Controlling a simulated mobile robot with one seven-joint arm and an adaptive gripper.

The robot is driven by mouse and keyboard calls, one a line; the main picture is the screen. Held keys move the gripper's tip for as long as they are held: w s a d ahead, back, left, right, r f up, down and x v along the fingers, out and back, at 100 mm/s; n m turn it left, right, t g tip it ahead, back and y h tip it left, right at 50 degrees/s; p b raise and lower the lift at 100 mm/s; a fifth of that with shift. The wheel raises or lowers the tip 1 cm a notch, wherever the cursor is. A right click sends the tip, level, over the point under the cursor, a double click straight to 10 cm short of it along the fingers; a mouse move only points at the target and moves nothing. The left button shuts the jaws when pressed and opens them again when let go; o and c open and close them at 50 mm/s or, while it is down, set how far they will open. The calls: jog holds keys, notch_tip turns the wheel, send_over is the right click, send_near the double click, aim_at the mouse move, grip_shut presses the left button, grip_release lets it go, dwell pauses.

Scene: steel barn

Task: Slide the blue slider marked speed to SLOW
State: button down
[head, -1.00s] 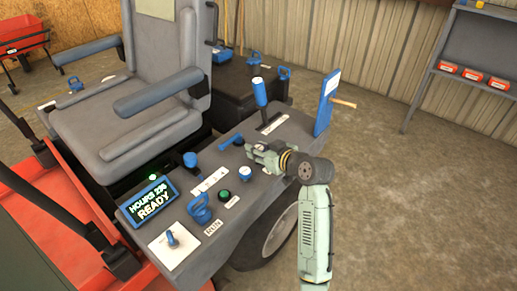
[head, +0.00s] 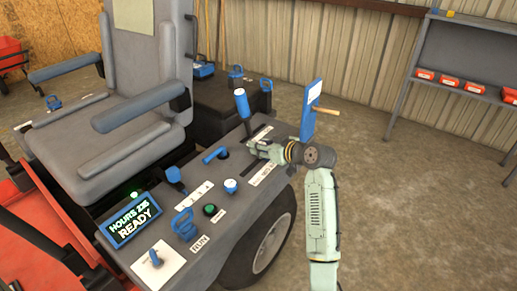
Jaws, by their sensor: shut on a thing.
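My gripper (head: 256,148) is shut low over the right part of the grey control console (head: 235,222), just in front of the base of the tall blue lever (head: 241,106). The blue slider is hidden by the fingers, which appear shut on it. A white label strip (head: 262,174) lies on the console just in front of the gripper; its print is too small to read. My gripper is apart from the bent blue handle (head: 215,155) at its left.
A blue knob (head: 230,186), green button (head: 210,210), blue ring handle (head: 183,223), toggle (head: 155,258) and display (head: 133,220) reading READY sit on the console. A blue upright panel (head: 311,110) with a wooden peg stands behind my wrist. The seat armrest (head: 140,107) is at left.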

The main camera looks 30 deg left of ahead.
jog(key=shift+w+d+r, duration=0.1)
jog(key=shift+w, duration=0.15)
jog(key=c, duration=1.2)
grip_release()
jog(key=v, duration=1.2)
jog(key=shift+s, duration=0.15)
